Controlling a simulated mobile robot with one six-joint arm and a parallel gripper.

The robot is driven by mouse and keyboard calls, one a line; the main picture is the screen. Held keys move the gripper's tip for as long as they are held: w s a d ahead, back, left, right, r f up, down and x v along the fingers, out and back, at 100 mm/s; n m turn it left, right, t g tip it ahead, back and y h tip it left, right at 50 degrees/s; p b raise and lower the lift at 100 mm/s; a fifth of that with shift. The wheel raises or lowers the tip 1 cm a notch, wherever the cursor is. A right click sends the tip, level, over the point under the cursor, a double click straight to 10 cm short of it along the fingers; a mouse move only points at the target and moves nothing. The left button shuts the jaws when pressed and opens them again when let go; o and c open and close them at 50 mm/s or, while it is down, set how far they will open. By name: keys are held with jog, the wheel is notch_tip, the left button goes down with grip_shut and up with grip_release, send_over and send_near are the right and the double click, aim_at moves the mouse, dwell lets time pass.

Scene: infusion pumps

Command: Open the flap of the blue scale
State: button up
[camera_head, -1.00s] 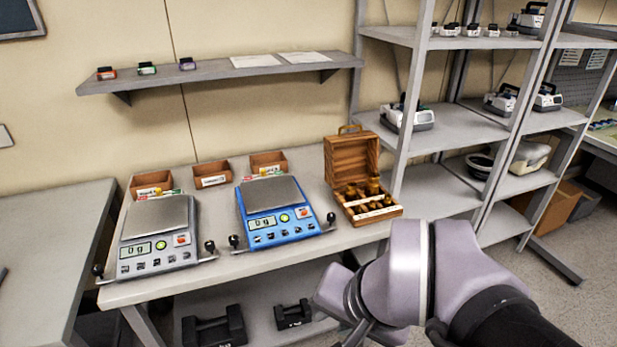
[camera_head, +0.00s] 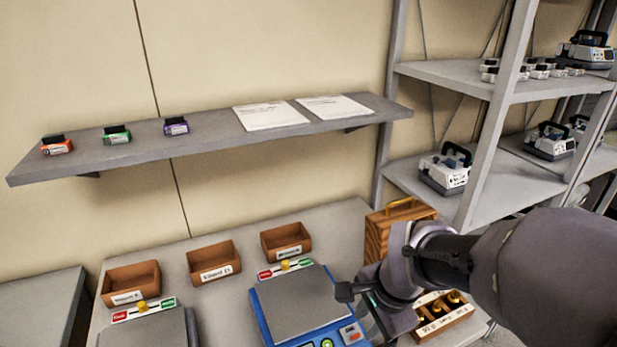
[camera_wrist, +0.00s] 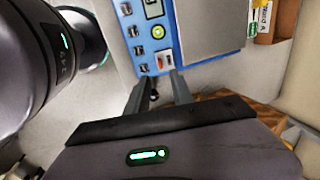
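The blue scale (camera_head: 262,318) stands on the table with its grey plate (camera_head: 300,300) on top; its front is cut off by the lower picture edge. In the wrist view its blue button panel (camera_wrist: 152,32) lies just beyond my fingertips. My gripper (camera_wrist: 158,84) is open, with its two fingers apart. A small black knob (camera_wrist: 154,96) shows between the fingers, near the scale's front corner; I cannot tell whether they touch it. In the head view my arm's wrist covers the area right of the scale. I cannot make out a flap clearly.
A grey scale (camera_head: 150,330) stands to the left. Small brown bins (camera_head: 213,263) line the table's back. A wooden case with weights (camera_head: 440,312) is close to my arm on the right. A wall shelf (camera_head: 220,141) hangs above, and a rack (camera_head: 490,130) stands at right.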

aim_at(357, 335)
jog(key=b+x, duration=0.2)
jog(key=x, duration=0.5)
jog(key=shift+w, duration=0.1)
grip_shut()
jog(key=shift+r, duration=0.1)
